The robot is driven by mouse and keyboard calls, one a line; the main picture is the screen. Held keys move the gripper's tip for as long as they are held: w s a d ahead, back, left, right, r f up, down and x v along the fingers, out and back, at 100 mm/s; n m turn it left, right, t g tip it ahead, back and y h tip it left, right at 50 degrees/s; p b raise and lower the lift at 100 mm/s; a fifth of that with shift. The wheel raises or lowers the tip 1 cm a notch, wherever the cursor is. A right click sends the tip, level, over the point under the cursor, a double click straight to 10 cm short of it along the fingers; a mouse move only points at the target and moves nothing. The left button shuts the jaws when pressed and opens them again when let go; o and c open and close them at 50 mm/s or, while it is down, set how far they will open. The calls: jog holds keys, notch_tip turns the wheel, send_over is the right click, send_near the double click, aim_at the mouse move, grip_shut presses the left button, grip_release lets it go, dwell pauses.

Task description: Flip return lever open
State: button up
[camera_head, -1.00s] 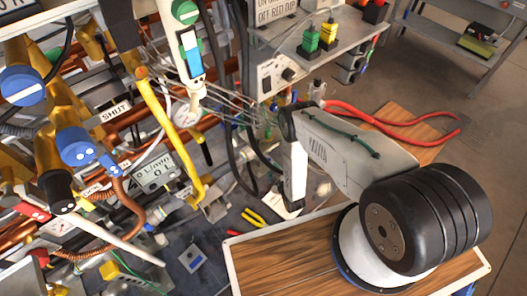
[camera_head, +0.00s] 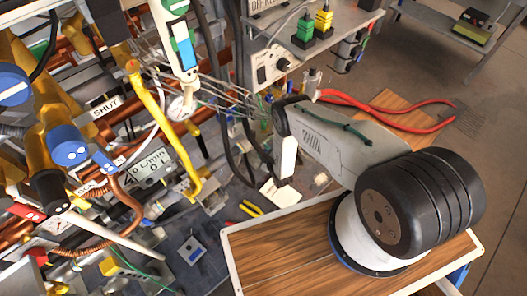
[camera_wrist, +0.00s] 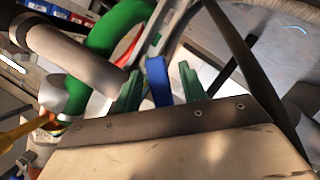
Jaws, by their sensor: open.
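In the wrist view my gripper (camera_wrist: 160,78) is open, with two green fingers standing apart above its cream palm. A blue strip (camera_wrist: 157,84) shows between the fingers; I cannot tell whether they touch it. A large curved green part (camera_wrist: 100,45) is just beyond the left finger. In the head view a white upright fitting with a blue panel (camera_head: 183,45) and green ends stands at upper middle. A blue handle (camera_head: 66,146) and a yellow handle (camera_head: 160,120) are to its left. No return label is readable, so I cannot tell which is the return lever. My gripper is not clear in this view.
Crowded copper and brass pipework fills the left. A grey meter box (camera_head: 152,166) sits among it. A grey shelf (camera_head: 310,55) with yellow and green blocks is at upper right. Open floor lies at far right.

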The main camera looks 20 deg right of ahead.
grip_shut()
jog(key=shift+w+d+r+n+t+h, duration=0.1)
jog(key=shift+d+r+n+t+h, duration=0.1)
jog(key=shift+d+r+n+t, duration=0.3)
jog(key=shift+w+d+r+n+h, duration=0.1)
jog(key=shift+r+n+h, duration=0.15)
jog(key=shift+n, duration=0.45)
grip_release()
jog(key=shift+r, duration=0.1)
